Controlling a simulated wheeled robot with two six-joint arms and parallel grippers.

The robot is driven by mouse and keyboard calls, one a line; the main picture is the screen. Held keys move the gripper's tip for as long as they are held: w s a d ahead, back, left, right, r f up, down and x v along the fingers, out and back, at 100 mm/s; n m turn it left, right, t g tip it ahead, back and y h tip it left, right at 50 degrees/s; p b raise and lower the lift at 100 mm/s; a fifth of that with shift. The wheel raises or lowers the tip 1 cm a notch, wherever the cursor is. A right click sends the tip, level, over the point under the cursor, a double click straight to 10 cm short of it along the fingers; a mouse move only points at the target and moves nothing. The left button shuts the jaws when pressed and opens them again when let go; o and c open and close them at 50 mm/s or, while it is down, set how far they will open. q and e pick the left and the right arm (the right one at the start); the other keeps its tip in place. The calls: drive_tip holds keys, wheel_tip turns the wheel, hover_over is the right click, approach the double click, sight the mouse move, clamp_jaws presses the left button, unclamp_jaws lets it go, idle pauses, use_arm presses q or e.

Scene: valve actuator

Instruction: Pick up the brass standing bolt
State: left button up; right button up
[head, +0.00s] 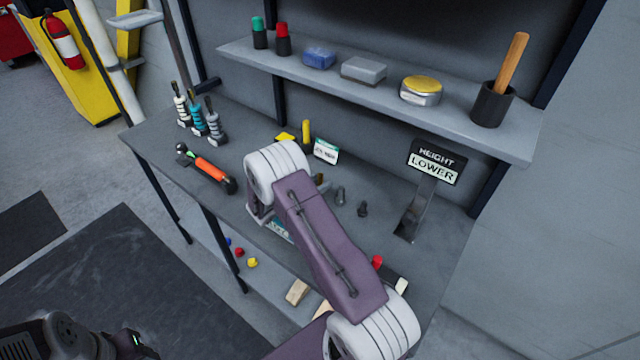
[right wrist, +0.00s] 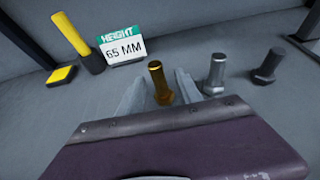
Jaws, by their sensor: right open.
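The brass bolt (right wrist: 158,82) stands upright on the bench, between the two fingers of my right gripper (right wrist: 159,92) in the right wrist view. The fingers are open, one on each side of it, and a gap shows on both sides. Its foot is partly hidden by the gripper body. In the head view only a bit of the brass bolt (head: 320,180) shows past my right arm, which hides most of the gripper. A silver bolt (right wrist: 216,72) and a darker bolt (right wrist: 268,65) stand to its right. My left gripper is not in view.
A "65 MM" height card (right wrist: 124,50) and a yellow-and-black post (right wrist: 80,44) stand behind the bolt. A "HEIGHT LOWER" sign (head: 434,162) stands at the right. A shelf (head: 380,95) overhangs the back. An orange-handled tool (head: 210,168) lies at the left.

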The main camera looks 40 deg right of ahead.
drive_tip(key=x, duration=0.4)
drive_tip(key=shift+d, duration=0.2)
drive_tip(key=shift+a, duration=0.2)
drive_tip(key=c, duration=0.7)
clamp_jaws()
drive_tip(key=shift+r, duration=0.55)
wheel_tip(320, 180, up, 3)
drive_tip(key=shift+w+r, duration=0.1)
drive_tip(key=s+r+b, duration=0.1)
drive_tip(key=s+r, duration=0.5)
drive_tip(key=s, duration=0.6)
drive_tip(key=shift+d+r, duration=0.2)
drive_tip(key=shift+r, duration=0.2)
